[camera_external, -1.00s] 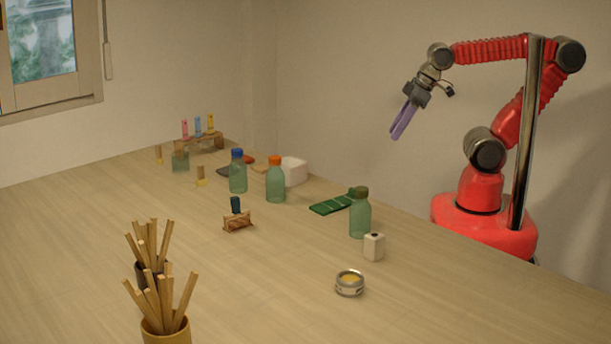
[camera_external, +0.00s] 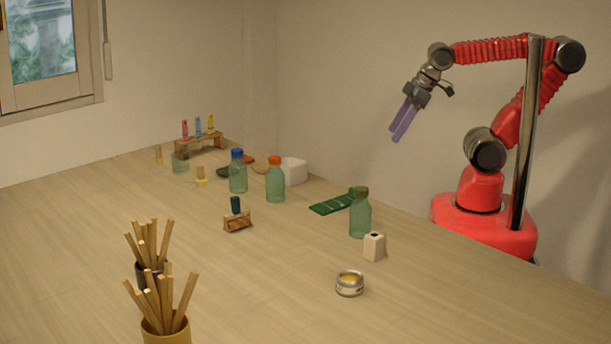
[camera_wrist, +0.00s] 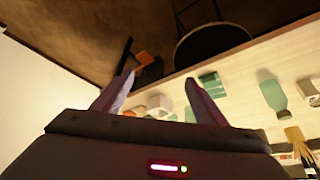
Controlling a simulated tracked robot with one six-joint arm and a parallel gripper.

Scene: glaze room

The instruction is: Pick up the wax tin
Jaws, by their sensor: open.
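The wax tin (camera_external: 350,284) is a small, round, open metal tin with yellow wax inside. It stands upright on the near right part of the table in the external view. My gripper (camera_external: 396,138) has purple fingers that are apart and empty. It hangs well above the table's far right side, up and to the right of the tin, touching nothing. The fingers also show in the wrist view (camera_wrist: 157,86), with nothing between them. I cannot make out the tin in the wrist view.
A white block (camera_external: 374,247) and a green bottle (camera_external: 360,217) stand just behind the tin. Stick-filled cups (camera_external: 166,334) stand at the front left. The table (camera_external: 270,290) left of the tin is clear.

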